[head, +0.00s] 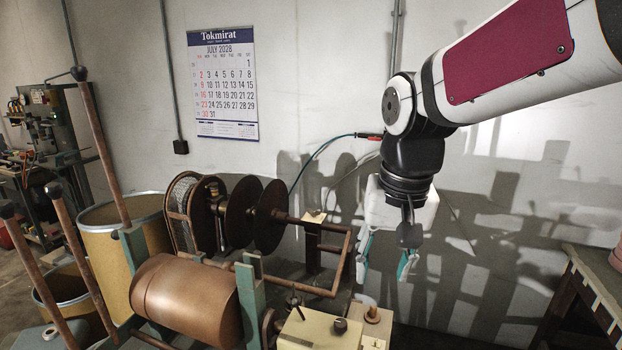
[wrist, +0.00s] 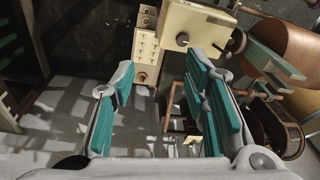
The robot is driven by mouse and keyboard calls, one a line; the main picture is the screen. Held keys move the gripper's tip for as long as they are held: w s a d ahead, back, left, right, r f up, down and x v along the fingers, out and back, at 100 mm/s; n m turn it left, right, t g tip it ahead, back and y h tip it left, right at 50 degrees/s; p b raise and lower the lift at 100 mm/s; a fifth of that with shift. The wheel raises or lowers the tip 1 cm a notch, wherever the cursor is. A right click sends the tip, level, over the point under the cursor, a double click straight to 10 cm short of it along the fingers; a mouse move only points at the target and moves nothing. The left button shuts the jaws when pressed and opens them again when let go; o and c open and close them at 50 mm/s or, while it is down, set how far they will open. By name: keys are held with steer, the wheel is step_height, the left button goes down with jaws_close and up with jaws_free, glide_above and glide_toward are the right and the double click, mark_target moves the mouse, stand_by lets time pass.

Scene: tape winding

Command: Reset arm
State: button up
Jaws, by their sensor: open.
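My gripper (head: 387,262) hangs below my wrist, fingers pointing down, to the right of the winding machine. In the wrist view my gripper (wrist: 160,108) shows its teal-padded fingers spread apart with nothing between them. The winding machine has a large copper-brown roll (head: 186,297) at the front and dark round discs (head: 242,215) behind it. The gripper is apart from the machine's bent brown frame (head: 340,262). The cream control box (head: 318,330) with dark knobs sits in front of and below the gripper.
A wall calendar (head: 223,85) hangs at the back. Cardboard drums (head: 100,235) and long levers (head: 100,145) crowd the left. A wooden table (head: 578,300) stands at the lower right. The space between it and my gripper looks free.

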steer(key=s+d+r+t, duration=0.1)
steer(key=s+d+t, duration=0.1)
steer(key=s+d, duration=0.2)
steer(key=s+d+r+n+t, duration=0.1)
steer(key=s+d, duration=0.2)
steer(key=s, duration=0.7)
steer(key=shift+d+r+n+t, duration=0.15)
steer(key=shift+d+n+t, duration=0.15)
steer(key=shift+d+t, duration=0.1)
stand_by(0.5)
